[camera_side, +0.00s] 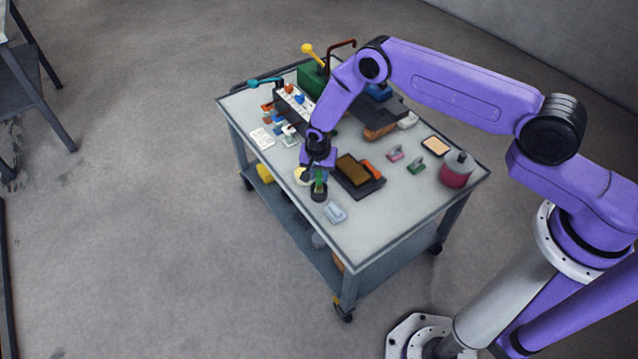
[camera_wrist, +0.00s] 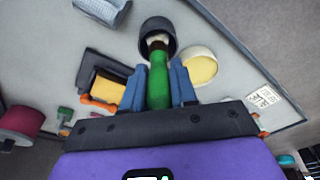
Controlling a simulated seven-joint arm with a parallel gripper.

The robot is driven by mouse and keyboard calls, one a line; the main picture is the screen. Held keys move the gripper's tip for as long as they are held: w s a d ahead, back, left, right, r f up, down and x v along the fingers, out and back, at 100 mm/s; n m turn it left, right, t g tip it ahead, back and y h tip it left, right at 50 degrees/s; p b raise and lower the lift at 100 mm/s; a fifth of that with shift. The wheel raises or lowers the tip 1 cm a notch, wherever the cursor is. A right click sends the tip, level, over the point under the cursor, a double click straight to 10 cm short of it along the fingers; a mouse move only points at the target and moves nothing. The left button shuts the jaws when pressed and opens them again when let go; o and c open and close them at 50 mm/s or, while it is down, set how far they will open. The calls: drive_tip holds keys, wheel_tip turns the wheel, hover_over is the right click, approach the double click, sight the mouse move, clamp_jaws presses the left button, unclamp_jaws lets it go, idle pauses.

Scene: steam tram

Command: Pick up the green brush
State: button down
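The green brush (camera_wrist: 158,78) stands handle-up in a dark round cup (camera_wrist: 158,25), its pale lower end inside the cup. In the side view the green handle (camera_side: 319,178) shows just above the dark cup (camera_side: 319,194). My gripper (camera_wrist: 158,85) points down over the cup, with one blue-grey finger on each side of the handle. The fingers look in contact with the handle, so the gripper appears shut on it. In the side view my gripper (camera_side: 319,172) partly hides the brush.
A yellow-topped round dish (camera_wrist: 200,67) sits close beside the cup. A dark tray with a brown block (camera_side: 352,169) lies on the other side. A pale blue-grey item (camera_side: 335,212) lies near the front edge. A red pot (camera_side: 457,170) stands at the right corner of the cart.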

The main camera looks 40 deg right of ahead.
drive_tip(key=shift+r, duration=0.1)
drive_tip(key=shift+r, duration=0.55)
drive_tip(key=s+d+r, duration=0.3)
drive_tip(key=s+r, duration=0.8)
drive_tip(key=s, duration=0.2)
drive_tip(key=shift+s+r, duration=0.3)
drive_tip(key=shift+r, duration=0.05)
drive_tip(key=shift+d, duration=0.1)
idle(2.1)
